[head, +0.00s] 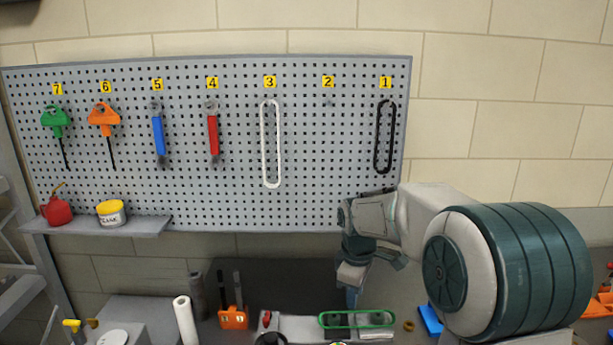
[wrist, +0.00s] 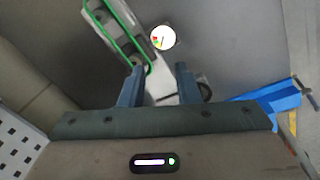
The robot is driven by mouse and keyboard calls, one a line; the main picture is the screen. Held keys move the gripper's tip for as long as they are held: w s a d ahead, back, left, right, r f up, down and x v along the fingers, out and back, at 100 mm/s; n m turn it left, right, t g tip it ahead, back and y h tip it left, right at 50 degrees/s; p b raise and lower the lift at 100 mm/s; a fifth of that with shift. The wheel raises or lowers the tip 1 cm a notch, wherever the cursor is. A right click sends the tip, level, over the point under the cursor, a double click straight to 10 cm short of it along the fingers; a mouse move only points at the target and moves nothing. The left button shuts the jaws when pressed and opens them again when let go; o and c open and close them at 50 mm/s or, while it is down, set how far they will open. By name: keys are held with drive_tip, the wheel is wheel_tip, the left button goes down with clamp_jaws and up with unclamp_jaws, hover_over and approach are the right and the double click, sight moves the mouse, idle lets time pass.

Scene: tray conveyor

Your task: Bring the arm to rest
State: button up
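My gripper (wrist: 160,88) points down over the bench in the wrist view. Its two fingers stand apart and nothing shows between them but the surface below. In the head view my arm reaches in from the right, and its hand hangs just in front of the lower right part of the pegboard; the fingertips are hard to make out there. A green loop-shaped belt (head: 357,313) lies on a grey device on the bench, below the hand. The belt also shows in the wrist view (wrist: 125,47), beyond the left finger.
The pegboard (head: 235,200) carries a black loop (head: 377,137), a white loop (head: 264,145) and several tools; hook 2 is empty. A shelf (head: 150,228) holds a red oil can (head: 57,211) and a yellow tin (head: 111,213). A blue object (head: 430,320) lies right of the device.

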drive_tip(key=s+d+r+m, duration=0.1)
drive_tip(key=s+r+m, duration=0.1)
drive_tip(key=s, duration=0.4)
drive_tip(key=s+d+r+m+t, duration=0.1)
drive_tip(key=s+r+m, duration=0.1)
drive_tip(key=s+m, duration=0.2)
drive_tip(key=s+b, duration=0.1)
drive_tip(key=s, duration=0.2)
drive_tip(key=shift+s+d, duration=0.2)
drive_tip(key=shift+d, duration=0.1)
drive_tip(key=s+m, duration=0.2)
drive_tip(key=s, duration=0.1)
drive_tip(key=s+d+f+m+t, duration=0.1)
drive_tip(key=s+m, duration=0.1)
drive_tip(key=s, duration=0.2)
drive_tip(key=s+f+m, duration=0.1)
drive_tip(key=s+m, duration=0.1)
drive_tip(key=s, duration=0.2)
drive_tip(key=shift+s+d+t+b, duration=0.2)
drive_tip(key=shift+s+t+b, duration=0.05)
drive_tip(key=shift+t+b, duration=0.1)
drive_tip(key=shift+s+m, duration=0.2)
drive_tip(key=shift+m, duration=0.1)
